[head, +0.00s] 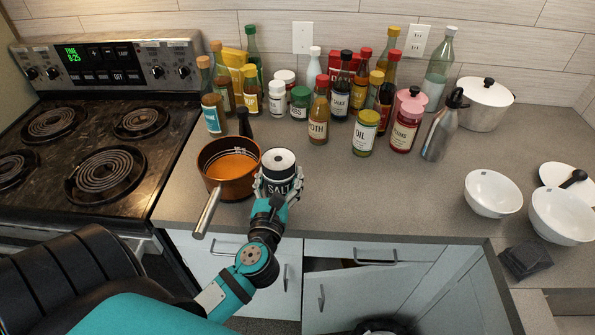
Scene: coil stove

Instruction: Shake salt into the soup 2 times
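The salt container (279,163) is a dark cylinder with a white top and a "SALT" label facing me. My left gripper (278,187) is shut around it and holds it roughly upright, just right of the pot. I cannot tell whether it is lifted off the counter. The orange-brown pot (212,181) stands on the counter beside the stove, its long metal handle pointing toward the front. Its inside looks orange, with pale curved lines; I take this as the soup (228,166), though its surface is hard to make out. My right gripper is not in view.
A black coil stove (128,208) stands left. Several bottles and jars, including an oil jar (365,134) and a broth bottle (318,118), crowd the counter behind. A steel bottle (438,138) and white bowls (492,193) are right. The counter's middle right (390,200) is clear.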

